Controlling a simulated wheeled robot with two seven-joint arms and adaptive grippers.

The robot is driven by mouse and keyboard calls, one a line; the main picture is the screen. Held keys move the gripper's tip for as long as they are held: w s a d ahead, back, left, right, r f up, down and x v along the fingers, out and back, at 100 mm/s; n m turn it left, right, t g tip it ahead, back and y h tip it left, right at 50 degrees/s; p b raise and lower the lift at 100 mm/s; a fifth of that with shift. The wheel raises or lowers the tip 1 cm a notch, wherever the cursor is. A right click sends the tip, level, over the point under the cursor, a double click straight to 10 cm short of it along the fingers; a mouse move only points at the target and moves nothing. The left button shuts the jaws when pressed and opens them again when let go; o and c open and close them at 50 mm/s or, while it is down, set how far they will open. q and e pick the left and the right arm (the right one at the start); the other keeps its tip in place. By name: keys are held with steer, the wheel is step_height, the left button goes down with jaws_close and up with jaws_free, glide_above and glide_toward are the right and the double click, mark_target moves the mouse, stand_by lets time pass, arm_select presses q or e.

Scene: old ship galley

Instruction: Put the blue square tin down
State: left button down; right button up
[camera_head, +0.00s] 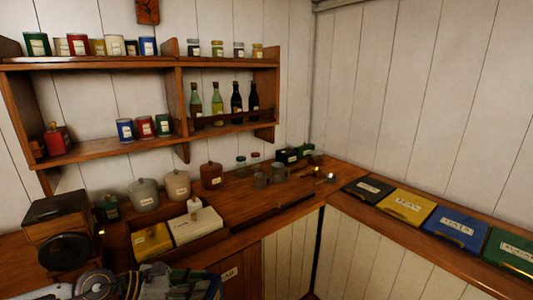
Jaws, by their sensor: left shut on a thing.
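My left gripper (178,284) is at the bottom of the head view, in front of the wooden tray on the counter. The gripper hides most of the tin, and the picture's lower edge cuts the arm off. I cannot tell whether the tin touches anything below it. My right gripper is not in view.
The wooden tray (222,236) holds a yellow tin (151,241) and a cream box (196,226). A dark boxy device (62,230) stands left. Bare counter (255,203) lies right of the tray. Coloured lidded boxes (407,206) line the right counter.

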arm_select(q)
steer(key=shift+d+r+m+g+h, duration=0.6)
steer(key=shift+d+r+m+g, duration=0.7)
steer(key=shift+d+r, duration=2.15)
steer(key=a+f+n+t, duration=0.1)
steer(key=a+f, duration=0.1)
steer(key=a, duration=0.1)
steer(key=a+f+n+t+y, duration=0.1)
steer(key=a+f, duration=0.1)
steer(key=a, duration=0.1)
steer(key=a+f+n+t, duration=0.1)
steer(key=a+f, duration=0.1)
steer(key=a, duration=0.1)
steer(key=shift+w+f+y, duration=0.2)
steer(key=shift+w+y, duration=0.1)
steer(key=shift+w, duration=0.1)
steer(key=shift+s+a+f+n+t, duration=0.15)
steer(key=shift+a+f+n+t, duration=0.15)
steer(key=shift+a+f+n, duration=0.25)
steer(key=shift+a+r, duration=0.1)
